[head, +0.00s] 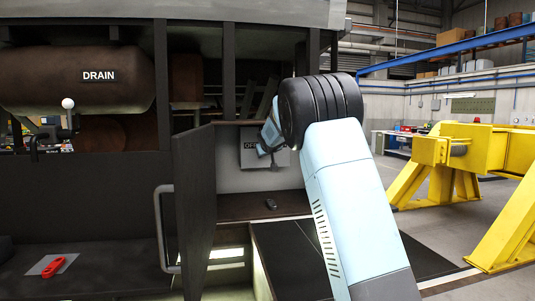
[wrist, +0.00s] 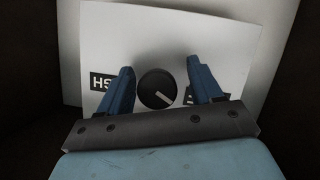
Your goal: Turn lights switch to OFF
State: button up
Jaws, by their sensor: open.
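The lights switch appears in the wrist view as a round black knob (wrist: 157,88) on a pale plate (wrist: 225,40). Its white pointer line slants toward the lower right. A dark label with white letters (wrist: 102,82) lies to its left, partly covered by a finger; another to its right is mostly hidden. My gripper (wrist: 160,66) is open, with one blue finger on each side of the knob. I cannot tell whether the fingers touch it. In the head view my gripper (head: 269,138) is at the grey switch panel (head: 250,158) inside the cabinet; the knob is hidden there.
An open dark door (head: 193,205) stands left of the cabinet opening. A small dark item (head: 271,203) lies on the brown shelf (head: 238,208) below the panel. A brown DRAIN tank (head: 70,90) and a white-ball lever (head: 68,104) are farther left. Yellow stands (head: 440,165) are at right.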

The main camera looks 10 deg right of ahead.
jog(key=shift+r, duration=0.1)
jog(key=v, duration=1.3)
jog(key=shift+s, duration=0.4)
jog(key=shift+a, duration=0.1)
jog(key=w+a+f+t+y, duration=0.3)
jog(key=a+f+t, duration=0.1)
jog(key=f, duration=0.4)
jog(key=shift+s+d+f+m+t+h, duration=1.05)
jog(key=shift+s+d+m+t, duration=0.75)
jog(key=shift+d+t, duration=0.8)
jog(key=x, duration=1.4)
jog(key=shift+w+d, duration=0.1)
jog(key=shift+c, duration=0.3)
